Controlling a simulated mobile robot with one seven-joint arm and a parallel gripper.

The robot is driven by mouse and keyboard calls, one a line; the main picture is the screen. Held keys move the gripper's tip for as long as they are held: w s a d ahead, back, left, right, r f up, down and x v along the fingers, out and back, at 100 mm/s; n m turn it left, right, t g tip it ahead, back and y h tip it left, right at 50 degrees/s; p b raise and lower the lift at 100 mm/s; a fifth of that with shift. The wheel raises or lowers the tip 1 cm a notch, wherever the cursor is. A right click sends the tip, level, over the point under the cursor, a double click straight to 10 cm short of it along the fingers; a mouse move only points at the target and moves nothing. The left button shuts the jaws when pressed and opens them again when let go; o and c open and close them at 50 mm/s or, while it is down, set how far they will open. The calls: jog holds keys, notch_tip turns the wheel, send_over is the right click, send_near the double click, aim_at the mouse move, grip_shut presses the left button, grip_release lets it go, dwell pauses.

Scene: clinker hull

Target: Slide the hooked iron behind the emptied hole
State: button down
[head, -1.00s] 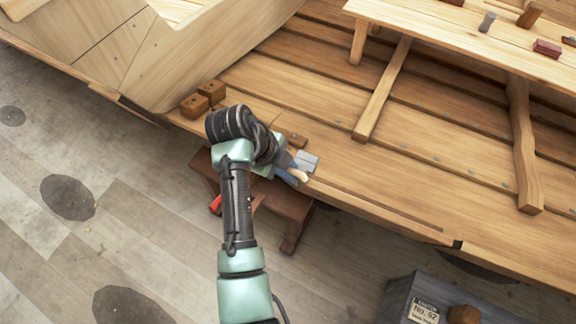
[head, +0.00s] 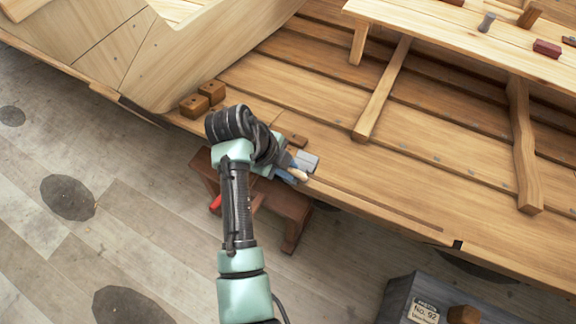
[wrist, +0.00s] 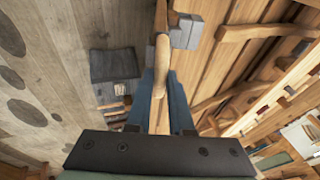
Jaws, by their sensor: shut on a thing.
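The hooked iron is a grey metal block (head: 307,161) with a pale wooden handle (head: 298,174). It is at the edge of the hull planking. In the wrist view the grey block (wrist: 185,32) lies beyond the fingertips, against or very close to the planks, and the wooden handle (wrist: 161,62) points back toward me. My gripper (wrist: 162,82) has blue fingers and is shut on this handle. It also shows in the head view (head: 290,167), partly hidden by my wrist. I cannot make out the emptied hole in either view.
A brown wooden stool (head: 292,222) stands below my wrist, with a red-handled tool (head: 215,203) by it. Two brown blocks (head: 195,105) sit on the plank edge. A thwart (head: 440,30) holds small items. A grey box (head: 394,298) marked No. 92 stands lower right.

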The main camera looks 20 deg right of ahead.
dwell(0.4)
jog(key=shift+w+r, duration=0.1)
jog(key=shift+s+d+p, duration=0.55)
jog(key=shift+s+d, duration=0.35)
jog(key=shift+s, duration=0.25)
jog(key=shift+s+d+p, duration=0.55)
jog(key=shift+s+d, duration=0.35)
jog(key=shift+s, duration=0.2)
jog(key=shift+s+d, duration=0.45)
jog(key=shift+s, duration=0.05)
jog(key=shift+p, duration=0.3)
